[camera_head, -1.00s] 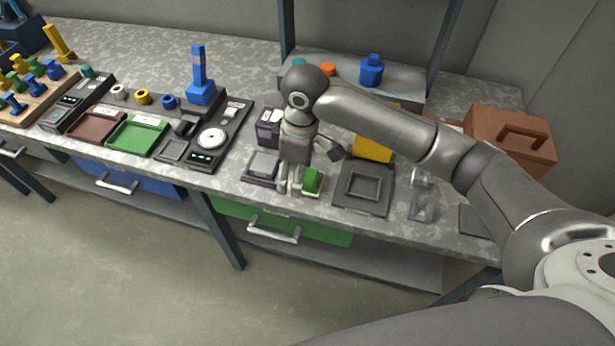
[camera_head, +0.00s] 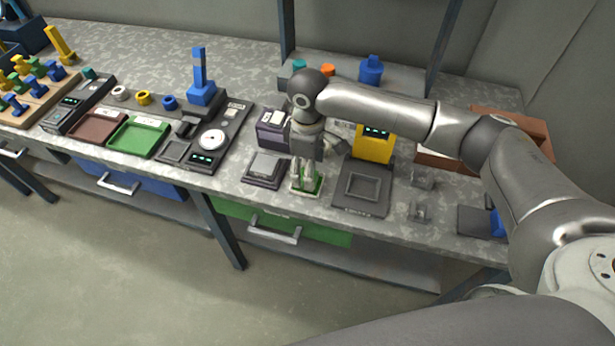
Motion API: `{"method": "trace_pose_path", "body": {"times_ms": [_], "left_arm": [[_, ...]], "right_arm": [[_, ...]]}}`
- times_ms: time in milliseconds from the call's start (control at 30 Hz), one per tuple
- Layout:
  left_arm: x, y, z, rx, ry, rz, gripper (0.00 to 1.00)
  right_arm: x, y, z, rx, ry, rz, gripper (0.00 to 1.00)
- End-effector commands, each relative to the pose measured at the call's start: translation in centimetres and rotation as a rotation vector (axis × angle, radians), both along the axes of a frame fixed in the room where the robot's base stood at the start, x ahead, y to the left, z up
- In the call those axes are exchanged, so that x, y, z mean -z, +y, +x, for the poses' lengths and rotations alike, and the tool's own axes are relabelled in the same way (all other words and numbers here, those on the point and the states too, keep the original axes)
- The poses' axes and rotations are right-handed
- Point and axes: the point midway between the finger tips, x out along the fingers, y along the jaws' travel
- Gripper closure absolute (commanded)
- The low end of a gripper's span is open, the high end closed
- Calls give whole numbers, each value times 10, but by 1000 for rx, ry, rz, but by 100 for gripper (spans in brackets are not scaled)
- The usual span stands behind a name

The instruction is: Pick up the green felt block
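The green felt block (camera_head: 317,186) sits on a small pale-rimmed base near the front edge of the bench, between a grey pad and a dark square tray. My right gripper (camera_head: 305,182) points down right over it, with its fingertips at the block's level. The fingers look apart, and they hide part of the block. I cannot tell whether they touch it. My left gripper is not in view.
The grey pad (camera_head: 265,167) is close on the left and the dark square tray (camera_head: 348,203) close on the right. A yellow device (camera_head: 374,143) and a dark purple box (camera_head: 270,133) stand behind. Small clear pieces (camera_head: 420,212) lie farther right.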

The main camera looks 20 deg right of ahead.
Motion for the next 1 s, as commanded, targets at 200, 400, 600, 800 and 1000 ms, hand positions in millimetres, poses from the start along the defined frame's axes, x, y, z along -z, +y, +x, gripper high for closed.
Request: {"method": "trace_pose_path", "body": {"times_ms": [200, 400, 600, 800, 1000], "left_arm": [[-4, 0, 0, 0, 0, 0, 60], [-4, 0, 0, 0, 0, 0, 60], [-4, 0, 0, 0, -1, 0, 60], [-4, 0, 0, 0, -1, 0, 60], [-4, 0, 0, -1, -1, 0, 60]], "right_arm": [[26, 1, 0, 0, 1, -1, 34], [28, 1, 0, -1, -1, -1, 34], [28, 1, 0, -1, 0, 0, 52], [28, 1, 0, -1, 0, 0, 76], [28, 1, 0, -1, 0, 0, 76]]}}
